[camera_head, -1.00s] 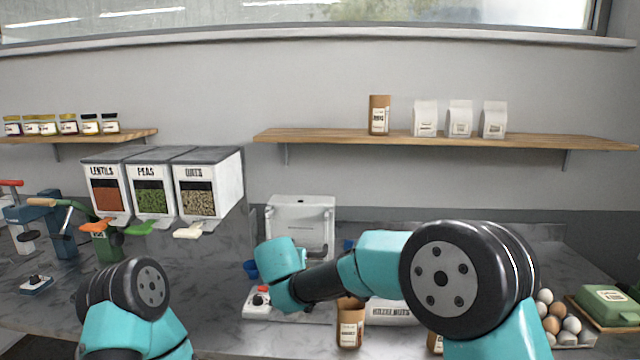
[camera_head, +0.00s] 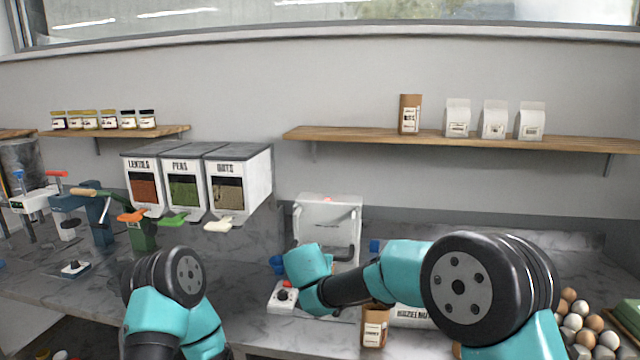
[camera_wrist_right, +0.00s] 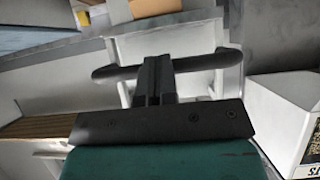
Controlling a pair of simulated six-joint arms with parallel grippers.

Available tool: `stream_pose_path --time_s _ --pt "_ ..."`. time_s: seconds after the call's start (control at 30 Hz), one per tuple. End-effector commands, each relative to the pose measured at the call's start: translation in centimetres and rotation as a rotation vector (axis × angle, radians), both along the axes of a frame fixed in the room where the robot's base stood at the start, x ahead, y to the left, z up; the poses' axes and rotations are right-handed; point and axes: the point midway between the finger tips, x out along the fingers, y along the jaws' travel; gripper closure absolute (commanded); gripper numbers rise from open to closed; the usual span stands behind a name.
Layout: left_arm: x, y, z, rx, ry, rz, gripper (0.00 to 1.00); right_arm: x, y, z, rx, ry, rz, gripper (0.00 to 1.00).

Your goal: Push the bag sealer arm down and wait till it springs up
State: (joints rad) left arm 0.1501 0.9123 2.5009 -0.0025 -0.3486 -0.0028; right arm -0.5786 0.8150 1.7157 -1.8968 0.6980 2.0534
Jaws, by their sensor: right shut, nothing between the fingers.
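In the right wrist view the handle (camera_wrist_right: 108,72) runs across the picture, and my right gripper (camera_wrist_right: 153,82) is shut and empty, overlapping the bar's middle. I cannot tell whether the fingers touch it. In the head view my right gripper is hidden behind its own arm. My left arm shows at lower left, its gripper out of view.
The bins (camera_head: 230,180) hang to the left. A brown pouch (camera_head: 375,325) stands in front, eggs (camera_head: 575,322) at right.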

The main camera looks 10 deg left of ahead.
Motion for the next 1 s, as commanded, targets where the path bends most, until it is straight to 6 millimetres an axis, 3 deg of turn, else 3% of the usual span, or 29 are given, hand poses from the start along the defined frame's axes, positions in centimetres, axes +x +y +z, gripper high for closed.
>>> stream_pose_path --time_s 0.03,0.17,0.37,0.47,0.8,1.0 --pt "0.0 0.0 0.0 0.000 0.000 0.000 0.01 0.2 -0.2 -0.8 -0.002 0.012 -0.002 1.00" --pt "0.0 0.0 0.0 0.000 0.000 0.000 0.01 -0.3 -0.1 -0.5 -0.001 0.011 0.000 1.00" --pt "0.0 0.0 0.0 0.000 0.000 0.000 0.01 -2.4 0.5 1.2 0.000 0.004 0.009 1.00" --pt "0.0 0.0 0.0 0.000 0.000 0.000 0.01 -3.9 0.8 2.4 0.001 0.001 0.014 1.00" --pt "0.0 0.0 0.0 0.000 0.000 0.000 0.01 -10.4 0.6 0.9 -0.002 0.001 0.014 1.00" --pt "0.0 0.0 0.0 0.000 0.000 0.000 0.01 -12.9 0.6 0.5 -0.001 -0.001 0.014 1.00"
